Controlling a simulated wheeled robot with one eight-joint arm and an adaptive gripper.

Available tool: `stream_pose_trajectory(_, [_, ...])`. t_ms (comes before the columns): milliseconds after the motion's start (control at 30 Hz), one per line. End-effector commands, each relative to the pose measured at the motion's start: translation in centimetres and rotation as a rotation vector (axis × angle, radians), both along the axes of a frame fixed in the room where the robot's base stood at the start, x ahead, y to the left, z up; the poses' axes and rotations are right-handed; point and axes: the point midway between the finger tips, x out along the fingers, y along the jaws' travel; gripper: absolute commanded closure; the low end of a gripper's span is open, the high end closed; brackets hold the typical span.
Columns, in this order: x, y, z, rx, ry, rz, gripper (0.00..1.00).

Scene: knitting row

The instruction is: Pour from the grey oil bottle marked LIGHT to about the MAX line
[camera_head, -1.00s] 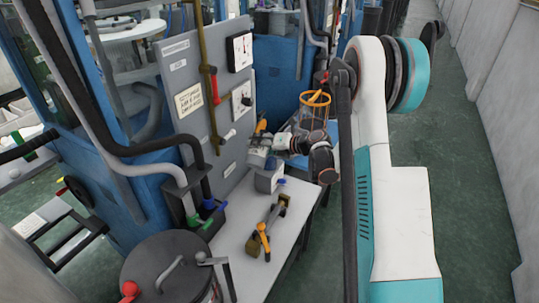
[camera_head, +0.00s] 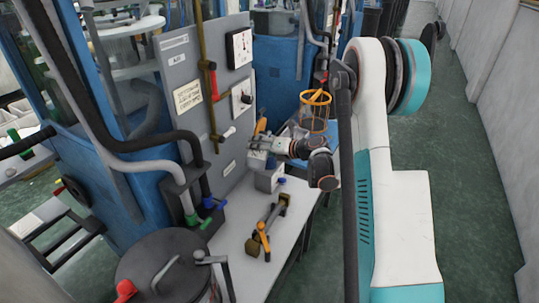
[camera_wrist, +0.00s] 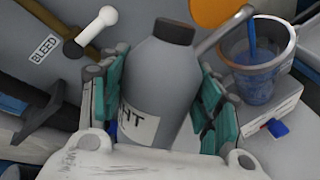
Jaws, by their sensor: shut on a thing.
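A grey bottle with a dark top (camera_wrist: 160,75) stands between the teal finger pads of my gripper (camera_wrist: 160,100) in the wrist view. My gripper is shut on the bottle, which leans slightly in the picture. A see-through cup (camera_wrist: 256,65) with a pale rim and a blue strip inside is to the right of the bottle, apart from it. I cannot read a MAX line on it. In the head view my gripper (camera_head: 262,152) is at the grey panel, above the bench; the bottle is not clear there.
The grey bench (camera_head: 240,235) holds an orange-handled tool (camera_head: 265,240) and a pale box (camera_head: 268,180). A panel (camera_head: 178,75) with gauges stands behind. A white-knobbed lever (camera_wrist: 95,30) beside a BLEED label is left of the bottle. An orange wire basket (camera_head: 314,115) stands right of my gripper.

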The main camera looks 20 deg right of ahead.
Motion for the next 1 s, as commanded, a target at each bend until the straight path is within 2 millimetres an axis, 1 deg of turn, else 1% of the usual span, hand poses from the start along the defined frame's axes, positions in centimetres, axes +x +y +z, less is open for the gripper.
stream_pose_trajectory(100, [0.0,0.0,-0.5,-0.017,-0.02,-0.001,0.75])
stream_pose_trajectory(467, [0.0,0.0,-0.5,-0.027,-0.029,-0.001,0.75])
stream_pose_trajectory(1000, [0.0,0.0,-1.6,-0.085,-0.095,0.0,0.75])
